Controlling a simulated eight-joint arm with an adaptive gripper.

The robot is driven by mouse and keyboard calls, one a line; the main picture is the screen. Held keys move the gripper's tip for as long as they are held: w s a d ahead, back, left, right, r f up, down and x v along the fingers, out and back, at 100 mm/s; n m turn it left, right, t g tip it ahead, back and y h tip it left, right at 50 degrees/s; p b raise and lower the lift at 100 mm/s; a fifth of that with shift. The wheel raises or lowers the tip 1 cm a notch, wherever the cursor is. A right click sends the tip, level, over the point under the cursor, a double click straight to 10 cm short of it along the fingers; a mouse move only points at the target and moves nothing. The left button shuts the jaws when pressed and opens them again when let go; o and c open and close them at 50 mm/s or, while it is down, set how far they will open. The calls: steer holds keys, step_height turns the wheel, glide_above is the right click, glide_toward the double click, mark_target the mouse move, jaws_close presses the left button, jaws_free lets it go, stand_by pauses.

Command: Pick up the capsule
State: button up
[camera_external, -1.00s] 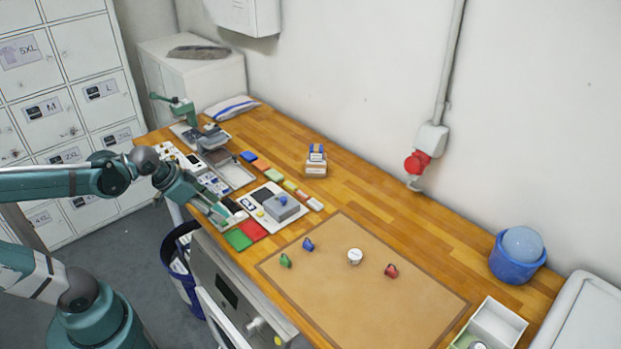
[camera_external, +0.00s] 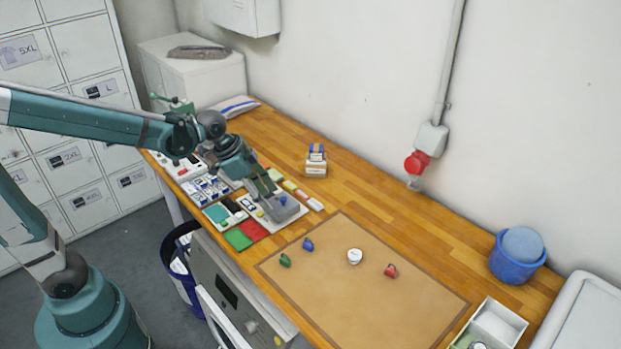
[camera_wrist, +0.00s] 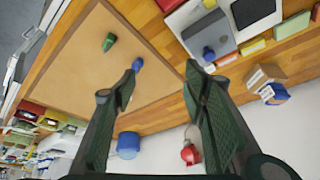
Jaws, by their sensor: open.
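I cannot tell for sure which thing is the capsule. The small things on the brown mat (camera_external: 370,300) are a green piece (camera_external: 285,261), a blue piece (camera_external: 308,244), a white round piece (camera_external: 355,256) and a red piece (camera_external: 391,271). In the wrist view the green piece (camera_wrist: 109,42) and blue piece (camera_wrist: 137,64) show near the left finger; I cannot make out the white and red ones. Another blue piece (camera_external: 284,201) sits on a grey block (camera_external: 285,212). My gripper (camera_external: 270,204) is open and empty, above the board beside this block.
Coloured swatches and trays crowd the table's left part. A small stacked box (camera_external: 316,163) stands behind the board. A blue bucket (camera_external: 516,268) and a white divided tray (camera_external: 498,322) stand at the right. A red wall socket (camera_external: 416,163) juts out. The mat is mostly clear.

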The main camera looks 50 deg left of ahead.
steer(key=w+d+f+m+g+h+p, duration=0.15)
steer(key=w+d+m+p, duration=0.35)
steer(key=w+d, duration=0.5)
steer(key=m+g+p, duration=0.2)
steer(key=m+p, duration=0.2)
steer(key=p, duration=0.3)
glide_toward(355, 255)
steer(key=shift+w+f, duration=0.1)
steer(key=shift+f, duration=0.25)
steer(key=shift+f, duration=0.1)
steer(key=shift+h+x, duration=0.25)
steer(key=shift+x, duration=0.95)
steer(key=shift+d+f, duration=0.1)
steer(key=shift+x, duration=2.45)
